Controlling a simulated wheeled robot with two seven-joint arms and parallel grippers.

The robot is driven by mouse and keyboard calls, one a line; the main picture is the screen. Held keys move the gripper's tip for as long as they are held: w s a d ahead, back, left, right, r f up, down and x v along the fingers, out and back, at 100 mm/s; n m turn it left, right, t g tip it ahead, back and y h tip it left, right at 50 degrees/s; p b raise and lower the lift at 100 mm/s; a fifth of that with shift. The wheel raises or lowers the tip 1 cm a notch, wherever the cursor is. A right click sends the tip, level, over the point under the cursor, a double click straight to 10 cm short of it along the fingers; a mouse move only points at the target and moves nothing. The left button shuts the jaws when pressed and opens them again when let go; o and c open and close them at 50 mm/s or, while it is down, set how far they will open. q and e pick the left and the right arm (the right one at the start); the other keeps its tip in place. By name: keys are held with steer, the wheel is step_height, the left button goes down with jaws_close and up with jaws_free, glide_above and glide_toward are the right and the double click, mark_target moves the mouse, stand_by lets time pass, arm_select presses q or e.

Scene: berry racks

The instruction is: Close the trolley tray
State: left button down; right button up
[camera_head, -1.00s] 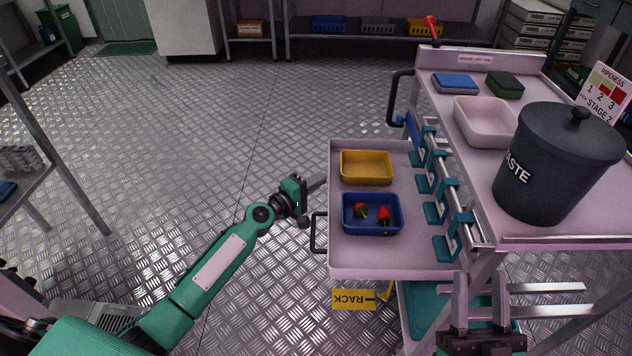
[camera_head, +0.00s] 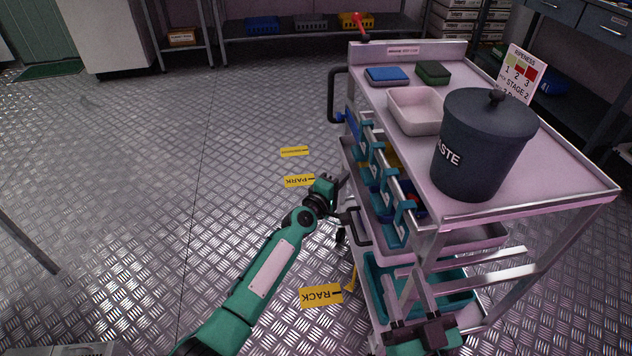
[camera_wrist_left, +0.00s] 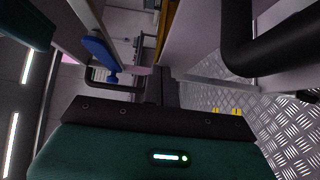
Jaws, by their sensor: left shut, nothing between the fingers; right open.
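The pink-grey trolley (camera_head: 560,165) stands at the right in the head view. Its sliding tray (camera_head: 460,240) sits under the top, mostly inside the frame, with the blue bin (camera_head: 418,208) and the yellow bin partly hidden behind teal hooks. The tray's dark handle (camera_head: 362,228) is on its left side. My left gripper (camera_head: 340,188) is at the tray's left edge, near the handle; its fingers are shut with nothing between them. The left wrist view shows the fingers (camera_wrist_left: 165,85) close to the tray wall and a black handle (camera_wrist_left: 240,50). My right gripper (camera_head: 405,290) is open, in front of the trolley's lower part.
A teal lower tray (camera_head: 375,290) sits below. Yellow floor labels (camera_head: 321,295) lie left of the trolley. The floor at left is clear.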

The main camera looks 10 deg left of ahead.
mark_target(354, 183)
arm_select(q)
steer(key=d, duration=0.2)
steer(key=w+d, duration=0.1)
steer(key=d, duration=0.1)
steer(key=shift+w+d, duration=0.15)
steer(key=shift+d, duration=0.1)
steer(key=shift+d+r, duration=0.1)
steer(key=shift+d, duration=0.15)
arm_select(e)
steer(key=r+t, duration=0.1)
steer(key=r, duration=0.2)
steer(key=shift+d+t, duration=0.3)
steer(key=shift+t, duration=0.1)
arm_select(q)
steer(key=shift+d+r, duration=0.1)
